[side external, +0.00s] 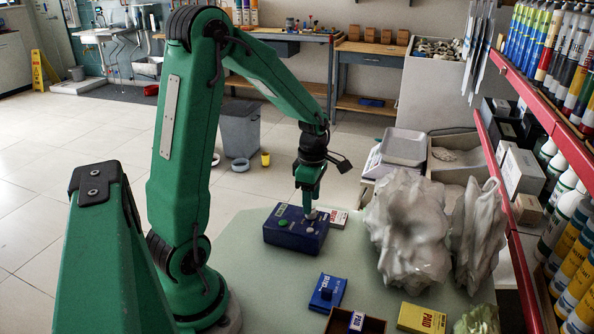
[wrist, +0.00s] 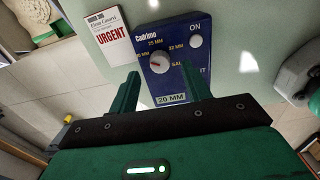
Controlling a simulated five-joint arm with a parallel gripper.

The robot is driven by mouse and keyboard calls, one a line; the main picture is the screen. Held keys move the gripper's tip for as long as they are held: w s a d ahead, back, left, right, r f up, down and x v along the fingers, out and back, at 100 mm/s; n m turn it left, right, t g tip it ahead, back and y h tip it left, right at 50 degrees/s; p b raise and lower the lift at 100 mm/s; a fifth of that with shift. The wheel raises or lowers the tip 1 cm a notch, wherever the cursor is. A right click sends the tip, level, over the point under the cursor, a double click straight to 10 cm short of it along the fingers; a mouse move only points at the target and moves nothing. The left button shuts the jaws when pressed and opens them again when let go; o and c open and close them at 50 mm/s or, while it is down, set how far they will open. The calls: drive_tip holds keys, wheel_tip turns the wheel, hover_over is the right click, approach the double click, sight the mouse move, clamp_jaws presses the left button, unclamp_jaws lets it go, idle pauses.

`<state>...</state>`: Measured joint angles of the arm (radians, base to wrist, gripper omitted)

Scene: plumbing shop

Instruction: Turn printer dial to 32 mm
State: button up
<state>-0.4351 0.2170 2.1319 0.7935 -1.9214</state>
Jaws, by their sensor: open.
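The printer is a dark blue box labelled "Cadrimo" (wrist: 187,27); in the side view it (side external: 290,240) sits on the pale table. A label at the printer's near edge reads "20 MM" (wrist: 171,99). My gripper (wrist: 161,78) is open, its green fingers either side of the dial in the picture. In the side view my gripper (side external: 309,207) is low over the printer; contact with the dial cannot be told.

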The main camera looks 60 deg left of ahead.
drive_tip(key=shift+f, duration=1.5)
drive_tip(key=c, duration=1)
